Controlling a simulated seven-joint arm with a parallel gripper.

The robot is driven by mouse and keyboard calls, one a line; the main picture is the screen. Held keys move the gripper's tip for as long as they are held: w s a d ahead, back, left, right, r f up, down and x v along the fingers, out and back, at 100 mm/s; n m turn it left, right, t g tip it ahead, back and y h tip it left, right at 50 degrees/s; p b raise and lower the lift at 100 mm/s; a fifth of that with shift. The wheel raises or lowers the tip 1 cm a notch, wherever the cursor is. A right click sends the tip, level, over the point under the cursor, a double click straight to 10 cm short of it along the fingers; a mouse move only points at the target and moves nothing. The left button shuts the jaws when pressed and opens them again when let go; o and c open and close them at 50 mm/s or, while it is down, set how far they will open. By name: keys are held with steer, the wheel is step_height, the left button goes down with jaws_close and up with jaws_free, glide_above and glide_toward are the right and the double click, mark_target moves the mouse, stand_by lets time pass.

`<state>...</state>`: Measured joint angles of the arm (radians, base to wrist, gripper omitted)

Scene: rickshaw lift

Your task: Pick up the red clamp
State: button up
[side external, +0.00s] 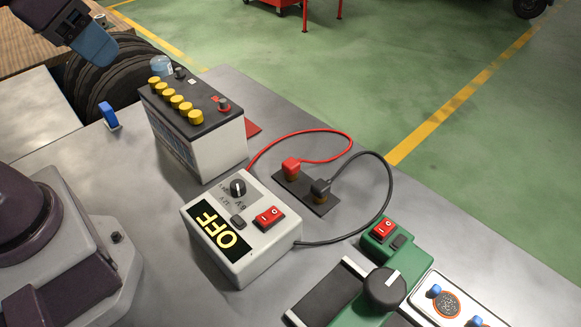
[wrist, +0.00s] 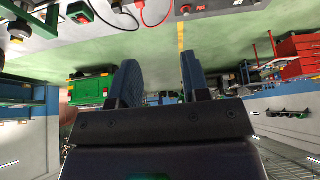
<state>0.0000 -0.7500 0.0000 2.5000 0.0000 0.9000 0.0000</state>
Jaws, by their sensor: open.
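The red clamp (side external: 291,167) stands on a dark plate (side external: 293,192) in the middle of the side view, with a red cable looping behind it. A black clamp (side external: 321,187) stands beside it on the same plate. My gripper (side external: 92,46) is high at the upper left of the side view, far from the red clamp and holding nothing visible. In the wrist view my gripper (wrist: 159,82) shows two blue fingers spread apart with a gap between them. A red cable (wrist: 151,14) shows at the top of the wrist view; I cannot make out the red clamp there.
A battery (side external: 205,140) with yellow caps stands left of the clamps. A white charger box (side external: 243,237) reading OFF sits in front of them. A green device (side external: 366,296) lies at the lower right. The black cable curves right of the clamps. The table's far edge lies behind.

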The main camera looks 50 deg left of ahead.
steer(key=o, duration=0.4)
steer(key=shift+f, duration=0.1)
steer(key=m+g, duration=0.6)
steer(key=m, duration=1.2)
glide_above(291, 162)
step_height(291, 162, down, 20)
step_height(291, 162, down, 13)
